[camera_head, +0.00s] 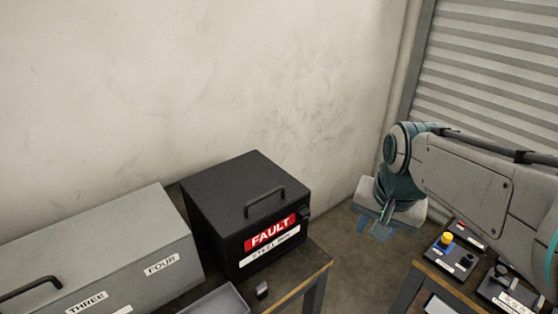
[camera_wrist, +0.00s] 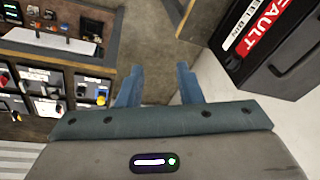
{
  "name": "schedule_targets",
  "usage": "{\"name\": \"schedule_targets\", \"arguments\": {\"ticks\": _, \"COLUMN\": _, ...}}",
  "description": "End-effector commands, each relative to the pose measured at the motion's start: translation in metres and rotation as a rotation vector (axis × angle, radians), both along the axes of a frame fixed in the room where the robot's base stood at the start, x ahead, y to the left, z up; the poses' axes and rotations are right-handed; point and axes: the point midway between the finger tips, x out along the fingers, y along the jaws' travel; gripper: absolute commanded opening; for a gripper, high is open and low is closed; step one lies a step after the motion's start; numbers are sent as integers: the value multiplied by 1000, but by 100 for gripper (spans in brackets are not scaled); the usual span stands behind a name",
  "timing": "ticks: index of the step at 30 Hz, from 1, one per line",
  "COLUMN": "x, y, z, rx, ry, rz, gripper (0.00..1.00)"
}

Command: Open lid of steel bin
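The steel bin (camera_head: 215,215) is a black box with a red FAULT label and a white name strip on its front, standing on a dark table in the head view. Its lid (camera_head: 232,182) is shut, with a black bar handle (camera_head: 264,201) on top. The bin also shows upside down at the upper right of the wrist view (camera_wrist: 284,62). My gripper (camera_head: 380,230) hangs to the right of the bin, apart from it, over the gap between two tables. In the wrist view its blue fingers (camera_wrist: 158,85) are spread with nothing between them.
A grey box (camera_head: 110,245) labelled THREE and FOUR stands left of the bin. A second table with control boxes (camera_head: 451,252) is at the right, below my arm. The wall is close behind the bin.

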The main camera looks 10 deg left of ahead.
Motion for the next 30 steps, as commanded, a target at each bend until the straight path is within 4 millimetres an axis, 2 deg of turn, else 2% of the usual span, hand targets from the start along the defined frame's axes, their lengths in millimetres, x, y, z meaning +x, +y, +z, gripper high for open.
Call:
{"name": "schedule_targets", "arguments": {"ticks": 1, "x": 20, "y": 26, "z": 25, "rx": 23, "ry": 14, "rz": -31, "gripper": 32}}
{"name": "schedule_targets", "arguments": {"ticks": 6, "x": 66, "y": 108, "z": 71, "rx": 100, "ry": 69, "rz": -200, "gripper": 32}}
{"name": "schedule_targets", "arguments": {"ticks": 9, "x": 81, "y": 149, "z": 88, "rx": 131, "ry": 96, "rz": -286, "gripper": 32}}
{"name": "schedule_targets", "arguments": {"ticks": 12, "x": 90, "y": 179, "z": 98, "rx": 152, "ry": 118, "rz": -353, "gripper": 32}}
{"name": "schedule_targets", "arguments": {"ticks": 15, "x": 95, "y": 196, "z": 103, "rx": 163, "ry": 132, "rz": -397, "gripper": 32}}
{"name": "schedule_targets", "arguments": {"ticks": 20, "x": 98, "y": 204, "z": 98, "rx": 168, "ry": 140, "rz": -423, "gripper": 32}}
{"name": "schedule_targets", "arguments": {"ticks": 26, "x": 101, "y": 209, "z": 65, "rx": 166, "ry": 141, "rz": -424, "gripper": 32}}
{"name": "schedule_targets", "arguments": {"ticks": 30, "x": 105, "y": 213, "z": 35, "rx": 166, "ry": 143, "rz": -423, "gripper": 32}}
